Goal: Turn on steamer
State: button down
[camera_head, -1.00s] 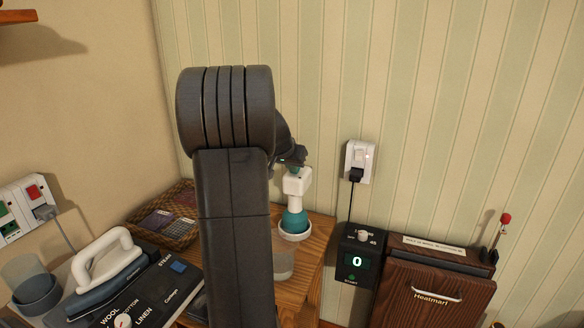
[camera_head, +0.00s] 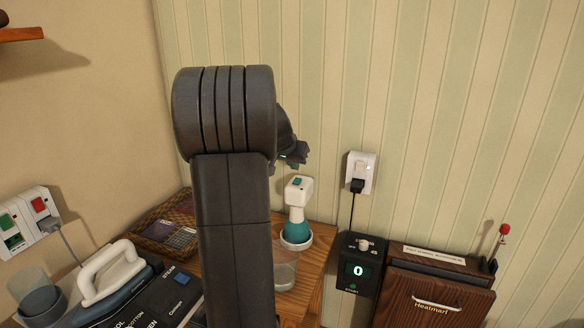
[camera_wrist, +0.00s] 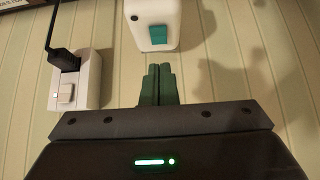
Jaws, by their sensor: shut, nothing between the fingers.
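The steamer (camera_head: 296,230) stands upright on the wooden table, with a white head and a teal body. A teal button (camera_head: 297,182) shows on its head. In the wrist view the steamer's white head (camera_wrist: 150,12) is at the top, with the teal button (camera_wrist: 159,34) and a small dark dot beside it. My gripper (camera_wrist: 158,70) is shut and empty, its fingertips just below the button in that view. In the head view my gripper (camera_head: 290,160) is above the steamer's head with a gap, partly hidden behind my arm.
An iron (camera_head: 112,272) stands at the left front and a wicker basket (camera_head: 150,240) behind it. A clear cup (camera_head: 284,272) is in front of the steamer. A wall outlet (camera_head: 361,168), a black timer box (camera_head: 358,250) and a wooden trouser press (camera_head: 440,285) are to the right.

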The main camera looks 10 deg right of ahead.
jog(key=s+a+f+b+v, duration=0.1)
jog(key=b+v, duration=0.1)
jog(key=v, duration=0.8)
jog(key=shift+s, duration=0.2)
jog(key=shift+f, duration=0.1)
jog(key=x, duration=0.3)
jog(key=w+r+x, duration=0.1)
jog(key=x, duration=0.7)
jog(key=shift+w+d+r, duration=0.1)
jog(key=shift+w+d, duration=0.25)
jog(key=shift+w+d+b, duration=0.2)
jog(key=shift+w+b, duration=0.05)
jog(key=shift+b, duration=0.2)
jog(key=shift+v, duration=2.3)
jog(key=shift+d, duration=0.15)
